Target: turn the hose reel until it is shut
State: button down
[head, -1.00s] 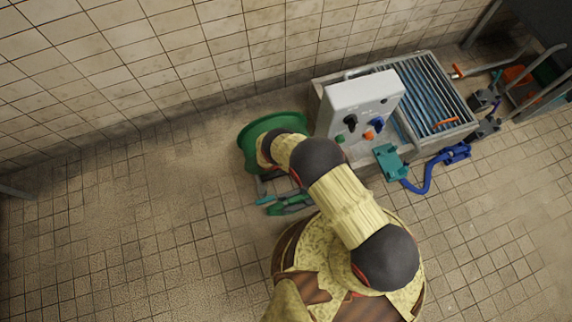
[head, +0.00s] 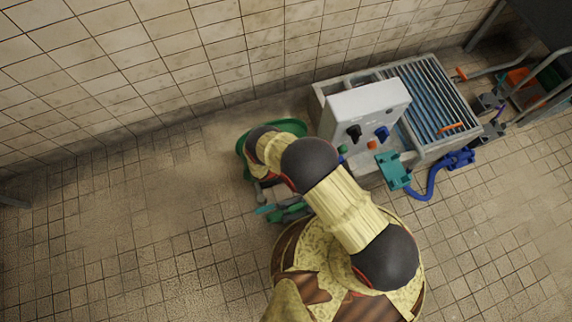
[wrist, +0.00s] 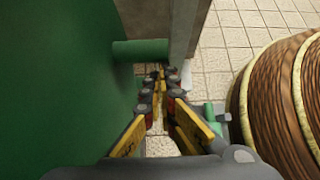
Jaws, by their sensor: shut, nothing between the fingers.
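The green hose reel (head: 290,127) stands on the floor left of the grey control box, mostly hidden behind my arm in the head view. In the wrist view its large green side (wrist: 55,80) fills the left, and a short green peg (wrist: 140,51) sticks out from it to the right. My gripper (wrist: 158,72) is shut and empty, with its fingertips just below the peg in the picture. I cannot tell whether the fingers touch the peg. In the head view my gripper is hidden under the arm.
The grey control box (head: 366,108) with knobs stands close right of the reel, before a grated basin (head: 430,95). A teal and blue pump part (head: 393,170) is at its front. Green and teal pieces (head: 287,212) lie near my base. The floor at left (head: 130,240) is clear.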

jog(key=shift+d+r, duration=0.1)
jog(key=shift+r, duration=0.7)
jog(key=shift+r, duration=0.1)
dwell(1.1)
